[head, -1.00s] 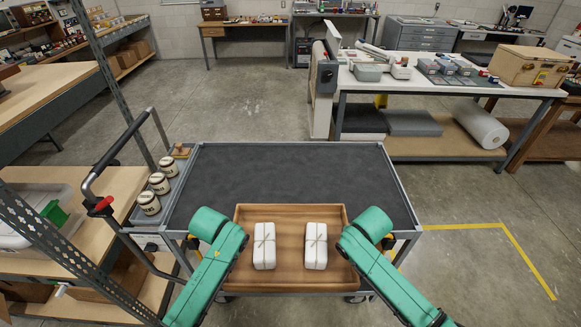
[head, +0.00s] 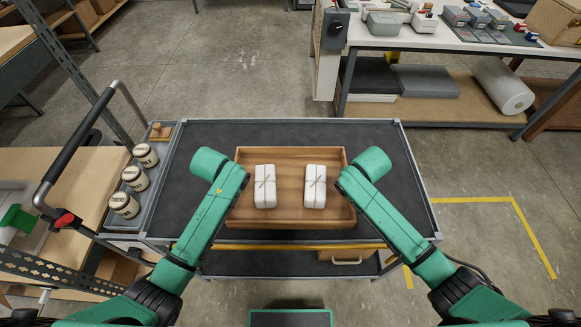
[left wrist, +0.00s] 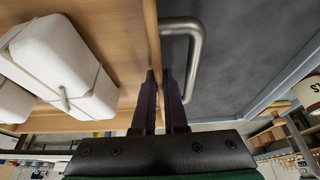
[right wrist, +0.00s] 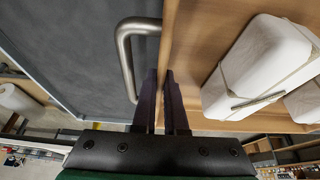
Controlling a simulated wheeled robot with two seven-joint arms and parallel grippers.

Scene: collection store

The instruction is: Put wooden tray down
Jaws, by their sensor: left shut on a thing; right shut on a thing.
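The wooden tray (head: 290,221) is level over the dark top of the cart (head: 380,135); I cannot tell whether it touches that top. Two white string-tied parcels (head: 265,188) (head: 315,188) stand side by side in it. My left gripper (left wrist: 163,78) is shut on the tray's left side wall (left wrist: 151,30), beside a metal handle (left wrist: 195,55). My right gripper (right wrist: 160,78) is shut on the right side wall (right wrist: 169,30), beside another metal handle (right wrist: 124,60). In the head view my arms hide both grips.
A side shelf on the cart's left holds three labelled jars (head: 134,178) and a wooden stamp (head: 160,131). A black push handle (head: 75,150) rises at the left. The cart's top is bare behind the tray and at both sides. A white worktable (head: 440,45) stands behind right.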

